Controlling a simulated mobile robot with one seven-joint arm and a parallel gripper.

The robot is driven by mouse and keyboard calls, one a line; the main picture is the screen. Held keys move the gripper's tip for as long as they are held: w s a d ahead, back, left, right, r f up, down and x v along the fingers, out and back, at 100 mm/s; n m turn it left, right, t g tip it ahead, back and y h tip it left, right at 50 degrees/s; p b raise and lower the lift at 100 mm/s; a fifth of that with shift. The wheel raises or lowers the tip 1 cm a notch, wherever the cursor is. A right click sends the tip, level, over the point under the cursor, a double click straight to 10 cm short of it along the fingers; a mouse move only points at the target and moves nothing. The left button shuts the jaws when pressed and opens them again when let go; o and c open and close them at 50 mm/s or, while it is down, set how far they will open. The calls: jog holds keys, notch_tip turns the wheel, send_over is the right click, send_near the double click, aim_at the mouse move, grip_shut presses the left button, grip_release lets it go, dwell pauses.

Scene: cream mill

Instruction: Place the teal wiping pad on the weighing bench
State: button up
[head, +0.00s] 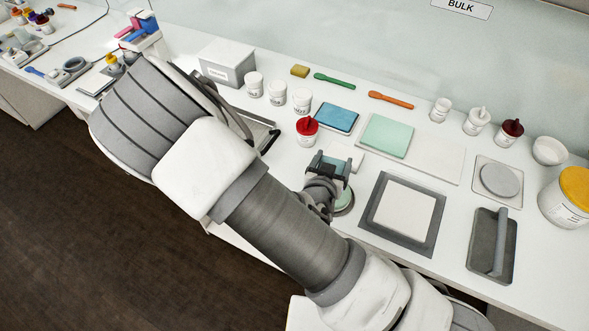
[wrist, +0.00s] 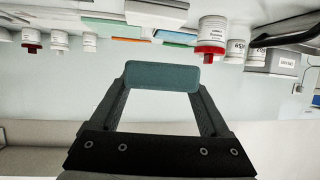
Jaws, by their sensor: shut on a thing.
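My gripper (head: 330,166) is above the front part of the long white bench (head: 300,178) in the head view. In the wrist view, its two fingers (wrist: 163,78) are shut on a dark teal pad (wrist: 163,70), which spans the gap between the fingertips. The pad is held clear of the bench in that view. In the head view the pad is small, dark and hard to tell from the fingers. The wrist view shows the bench upside down along its top.
A blue pad (head: 336,117) and a mint pad (head: 387,136) lie behind my gripper. A red-capped jar (head: 306,132) stands to its left. A grey-framed white plate (head: 403,212) lies to its right, and a round teal-topped thing (head: 344,201) is just below it. My arm hides some front bench.

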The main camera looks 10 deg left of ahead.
jog(key=shift+s+a, duration=0.2)
jog(key=shift+s, duration=0.2)
jog(key=b, duration=0.3)
jog(key=shift+w+a+f, duration=0.25)
jog(key=shift+w+a, duration=0.05)
jog(key=shift+a, duration=0.05)
jog(key=b, duration=0.3)
jog(key=shift+w+a+f, duration=0.1)
jog(key=shift+w+a, duration=0.15)
jog(key=shift+a, duration=0.15)
jog(key=b, duration=0.2)
jog(key=shift+w+a+f+b, duration=0.1)
jog(key=shift+b, duration=0.3)
jog(key=shift+a+f+b, duration=0.1)
jog(key=shift+f+b, duration=0.1)
jog(key=shift+b, duration=0.9)
jog(key=b, duration=0.2)
jog(key=shift+f+b, duration=0.3)
send_over(296, 168)
notch_tip(296, 168, down, 5)
jog(key=shift+f, duration=1.85)
